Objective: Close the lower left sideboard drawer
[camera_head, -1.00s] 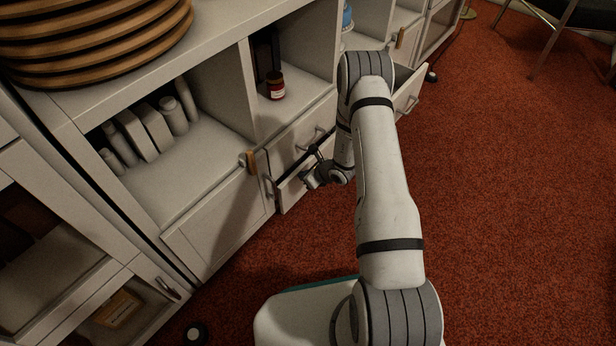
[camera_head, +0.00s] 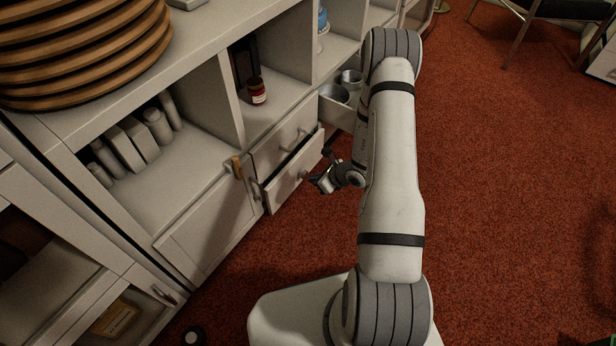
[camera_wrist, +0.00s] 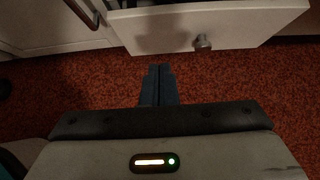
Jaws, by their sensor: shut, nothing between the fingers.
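The lower left sideboard drawer (camera_head: 287,187) stands partly open, with a dark gap above its white front. In the wrist view its front (camera_wrist: 165,28) crosses the top of the picture, with a small metal knob (camera_wrist: 202,42) right of centre. My gripper (camera_head: 312,180) is in front of the drawer, close to its face. In the wrist view the shut fingertips (camera_wrist: 159,68) point at the drawer front, left of the knob, with red carpet showing between. The gripper holds nothing. The drawer's inside is mostly hidden.
A closed upper drawer (camera_head: 284,140) sits above. Another drawer with metal pots (camera_head: 335,93) stands open behind my arm. A cabinet door (camera_head: 205,222) is at the left. Stacked wooden rings (camera_head: 85,50) stand on top. Red carpet (camera_head: 500,200) is clear to the right.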

